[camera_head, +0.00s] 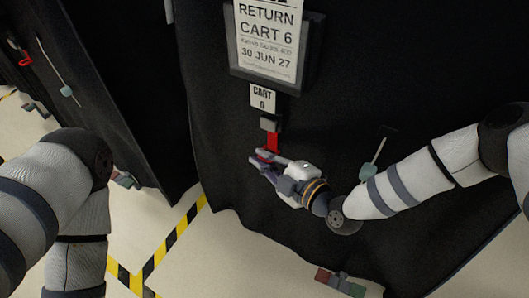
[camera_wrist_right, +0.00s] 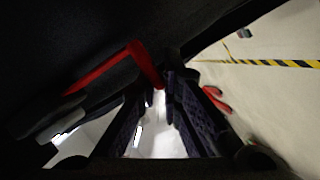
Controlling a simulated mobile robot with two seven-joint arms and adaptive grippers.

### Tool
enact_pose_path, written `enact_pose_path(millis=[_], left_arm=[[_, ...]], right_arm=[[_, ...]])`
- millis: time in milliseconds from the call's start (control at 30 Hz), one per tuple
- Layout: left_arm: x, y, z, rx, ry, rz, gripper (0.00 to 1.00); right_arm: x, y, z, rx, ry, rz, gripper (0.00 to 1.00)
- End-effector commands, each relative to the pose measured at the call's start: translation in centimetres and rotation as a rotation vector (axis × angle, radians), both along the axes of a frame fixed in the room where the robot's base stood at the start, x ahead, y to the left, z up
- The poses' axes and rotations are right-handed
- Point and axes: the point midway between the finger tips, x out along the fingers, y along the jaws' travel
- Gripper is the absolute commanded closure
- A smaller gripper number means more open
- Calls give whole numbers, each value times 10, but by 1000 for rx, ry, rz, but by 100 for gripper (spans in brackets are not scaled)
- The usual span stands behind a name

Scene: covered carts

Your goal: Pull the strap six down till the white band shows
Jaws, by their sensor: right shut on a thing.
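The red strap (camera_head: 272,141) hangs from a grey buckle (camera_head: 269,124) below a small white "CART 6" tag (camera_head: 263,97) on the black cover. My right gripper (camera_head: 262,159) is shut on the strap's lower part, just below the buckle. In the right wrist view the strap (camera_wrist_right: 105,68) runs from the upper left, bends, and ends between my fingertips (camera_wrist_right: 163,85). No white band can be made out on the red part in view; the fingers hide its lower end. My left arm shows at the left, but its gripper is outside the picture.
A framed "RETURN CART 6" sign (camera_head: 268,40) hangs above the tag. Another covered cart (camera_head: 110,90) stands at the left, with a red strap (camera_head: 25,58) at its far edge. Yellow-black tape (camera_head: 174,243) marks the pale floor, which is open at lower middle.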

Motion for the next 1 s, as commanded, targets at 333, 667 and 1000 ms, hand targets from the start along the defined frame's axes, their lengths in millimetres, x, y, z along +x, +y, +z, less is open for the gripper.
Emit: enact_pose_path(millis=[333,667,1000], left_arm=[[-25,0,-38,0,76,-1,57],[-25,0,-38,0,76,-1,57],[-24,0,-38,0,76,-1,57]], right_arm=[[-3,0,-84,-3,12,1,100],[-2,0,-85,-5,9,2,100],[-1,0,-84,-2,6,1,72]])
